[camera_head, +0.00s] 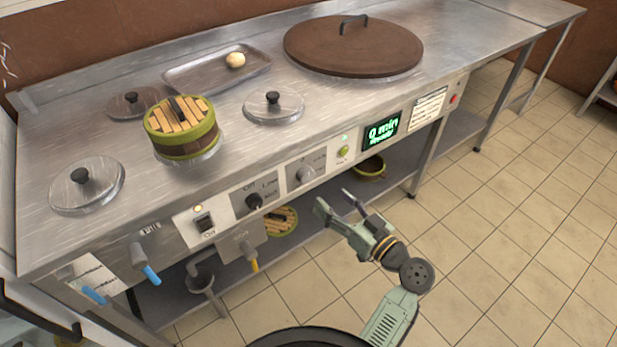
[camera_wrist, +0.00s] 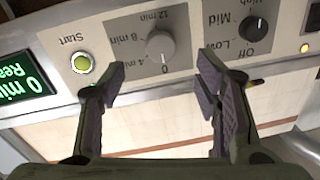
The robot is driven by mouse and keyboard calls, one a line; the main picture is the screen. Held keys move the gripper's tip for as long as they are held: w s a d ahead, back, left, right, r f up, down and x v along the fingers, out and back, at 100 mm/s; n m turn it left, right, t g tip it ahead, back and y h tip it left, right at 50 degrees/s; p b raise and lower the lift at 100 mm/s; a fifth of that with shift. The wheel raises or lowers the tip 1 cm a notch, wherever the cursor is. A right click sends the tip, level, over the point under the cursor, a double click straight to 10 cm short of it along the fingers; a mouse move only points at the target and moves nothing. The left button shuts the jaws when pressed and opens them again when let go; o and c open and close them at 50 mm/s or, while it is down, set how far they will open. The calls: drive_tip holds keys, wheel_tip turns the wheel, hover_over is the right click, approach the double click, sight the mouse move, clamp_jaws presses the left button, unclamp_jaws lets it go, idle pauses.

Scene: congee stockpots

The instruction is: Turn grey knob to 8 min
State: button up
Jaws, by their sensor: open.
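The grey knob (camera_head: 305,174) sits on a grey dial plate on the front panel of the steel counter. In the wrist view the grey knob (camera_wrist: 160,44) shows upside down, with marks 0, 4 min, 8 min and 12 min around it; its pointer appears to be toward 0. The green display (camera_head: 383,131) reads 0 min, with a second line likely "Ready"; part of it shows in the wrist view (camera_wrist: 22,82). My gripper (camera_head: 334,201) is open and empty, in front of and below the panel. In the wrist view my gripper (camera_wrist: 160,78) has its fingers either side of the knob's line, apart from it.
A green Start button (camera_wrist: 82,62) is beside the grey knob. A black knob (camera_head: 254,201) marked Off, Low, Mid, High is on the other side. A switch (camera_head: 204,222), blue-handled taps (camera_head: 151,274) and a lower shelf with baskets are nearby. Open floor lies in front.

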sight(309, 179)
drive_tip(key=p+x, duration=0.2)
drive_tip(key=x, duration=0.7)
drive_tip(key=c, duration=1.1)
drive_tip(key=shift+c, duration=0.2)
